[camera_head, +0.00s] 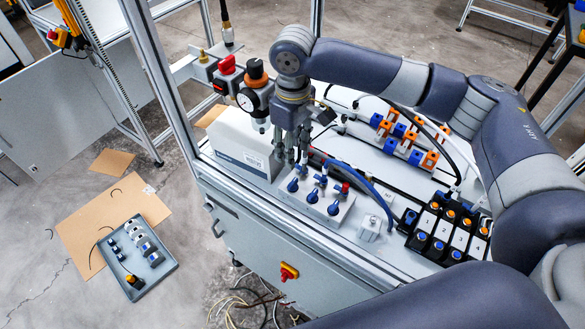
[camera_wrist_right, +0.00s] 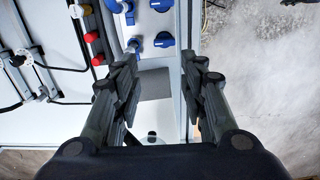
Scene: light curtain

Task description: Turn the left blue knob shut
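The left blue knob (camera_head: 292,185) is the leftmost of three on a grey valve block (camera_head: 318,214) on the bench. The middle blue knob (camera_head: 312,197) and right blue knob (camera_head: 333,208) sit beside it. My right gripper (camera_head: 291,157) points down just behind the left knob, apart from it as far as I can tell. In the right wrist view, its fingers (camera_wrist_right: 163,76) are spread with nothing between the tips. A blue knob (camera_wrist_right: 163,40), apparently the left one, lies just beyond the tips, and another (camera_wrist_right: 160,5) is farther up. My left gripper is out of view.
A white box (camera_head: 240,145) and a pressure gauge (camera_head: 247,100) stand left of my right gripper. A blue hose (camera_head: 368,184) curves right of the knobs. A frame post (camera_head: 160,75) rises at the left. A black button panel (camera_head: 447,232) lies at the right.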

